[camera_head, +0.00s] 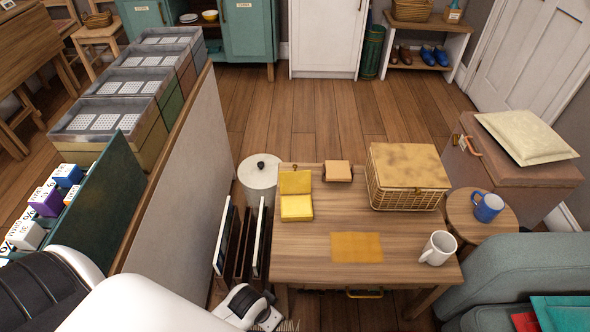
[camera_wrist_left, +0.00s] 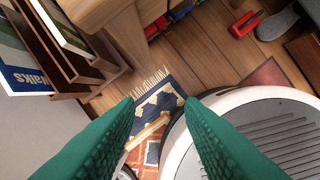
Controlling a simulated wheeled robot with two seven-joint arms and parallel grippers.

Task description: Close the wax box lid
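The wax box (camera_head: 296,206) is a small yellow box at the back left of the wooden table. Its lid (camera_head: 295,182) stands raised at the back, so the box is open. My left gripper (camera_wrist_left: 160,101) shows in the left wrist view with two green fingers apart and nothing between them. It points down toward the floor and a patterned rug, away from the wax box. In the head view my white arm comes in at the lower left, and the green fingers cannot be made out. My right gripper is not in view.
The wooden table (camera_head: 310,268) also bears a wicker basket (camera_head: 402,196), a small tan box (camera_head: 338,171), a yellow sheet (camera_head: 356,247) and a white mug (camera_head: 438,248). A rack with books (camera_head: 243,245) stands at its left edge, beside a white lidded bin (camera_head: 258,178).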

